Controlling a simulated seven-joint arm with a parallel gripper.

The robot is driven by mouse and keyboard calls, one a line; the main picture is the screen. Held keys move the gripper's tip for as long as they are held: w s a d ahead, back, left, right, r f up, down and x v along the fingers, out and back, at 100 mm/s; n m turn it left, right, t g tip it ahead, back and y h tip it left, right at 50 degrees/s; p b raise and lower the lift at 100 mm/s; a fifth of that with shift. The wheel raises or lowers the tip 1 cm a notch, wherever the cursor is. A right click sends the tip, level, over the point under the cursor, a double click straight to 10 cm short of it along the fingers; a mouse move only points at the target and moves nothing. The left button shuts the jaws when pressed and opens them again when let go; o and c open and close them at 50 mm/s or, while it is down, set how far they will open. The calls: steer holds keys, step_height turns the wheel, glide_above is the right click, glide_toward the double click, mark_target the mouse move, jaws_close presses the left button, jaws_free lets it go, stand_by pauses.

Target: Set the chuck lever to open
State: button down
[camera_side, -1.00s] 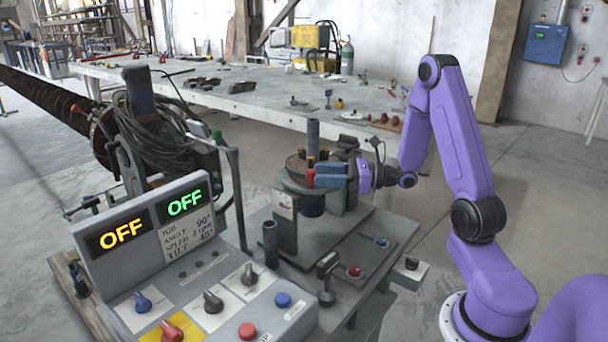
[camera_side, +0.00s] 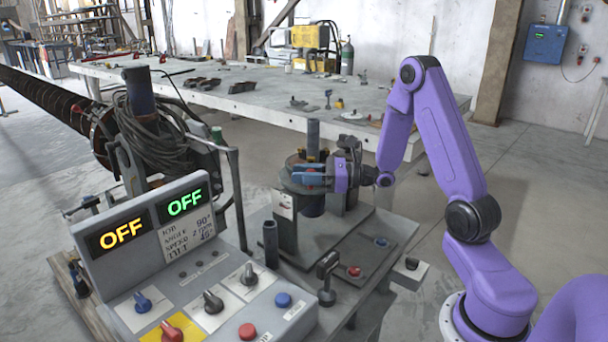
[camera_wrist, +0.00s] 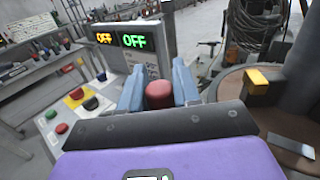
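The chuck lever's red knob (camera_wrist: 158,95) shows in the wrist view, between my gripper's two blue fingers. My gripper (camera_wrist: 158,66) has its fingers apart, one on each side of the knob, with narrow gaps that are hard to judge. In the side view my gripper (camera_side: 302,175) reaches in from the right at the round table of the positioner (camera_side: 291,187), and the red knob (camera_side: 311,171) is barely visible between the fingers. The lever's shaft is hidden. I cannot tell the lever's setting from these views.
A control console (camera_side: 190,270) with knobs and two OFF displays stands at the front left. A vertical post (camera_side: 313,140) rises from the round table, close to my fingers. A yellow block (camera_wrist: 257,82) sits on the table to the right in the wrist view.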

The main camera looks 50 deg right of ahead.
steer(key=shift+w+a+m+t+h, duration=0.35)
steer(key=shift+w+m+t+h, duration=0.15)
steer(key=shift+w+m+h, duration=0.35)
steer(key=shift+w+a+m+t+h, duration=0.35)
steer(key=shift+w+m+t+h, duration=0.25)
steer(key=shift+h, duration=0.45)
steer(key=shift+w+a+m+t+h, duration=0.1)
steer(key=shift+w+m+t+h, duration=0.4)
steer(key=shift+w+m+h, duration=1.45)
steer(key=shift+w+h, duration=0.15)
steer(key=shift+h, duration=0.5)
steer(key=shift+w+m+h, duration=0.3)
steer(key=shift+w+h, duration=0.15)
steer(key=shift+h, duration=0.55)
steer(key=shift+w+d, duration=0.15)
steer(key=shift+d, duration=0.05)
steer(key=c, duration=0.9)
jaws_free()
